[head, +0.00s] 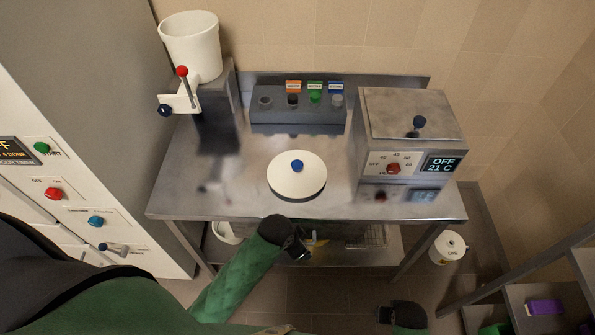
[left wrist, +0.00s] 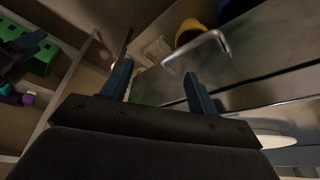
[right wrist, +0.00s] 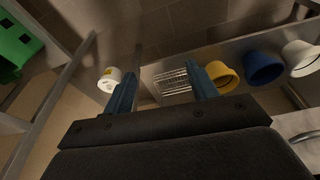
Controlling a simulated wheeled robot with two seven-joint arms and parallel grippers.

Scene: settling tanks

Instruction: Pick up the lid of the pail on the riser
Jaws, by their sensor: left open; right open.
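In the head view an open white pail (head: 190,50) stands upright on the grey riser (head: 222,90) at the table's back left, with no lid on it. A round white lid (head: 296,180) with a blue knob (head: 297,166) lies flat on the middle of the steel table. My left gripper (head: 298,246) is in front of the table's front edge, apart from the lid. In the left wrist view its fingers (left wrist: 158,70) are apart and empty. My right gripper (head: 388,315) is lower and farther right, away from the table. In the right wrist view its fingers (right wrist: 161,73) are apart and empty.
A heater box (head: 412,130) stands at the table's right and a knob panel (head: 298,112) at the back. A red-knobbed lever (head: 184,76) projects by the pail. Yellow (right wrist: 222,75), blue (right wrist: 263,68) and white pails (right wrist: 300,58) sit on the lower shelf. The table around the lid is clear.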

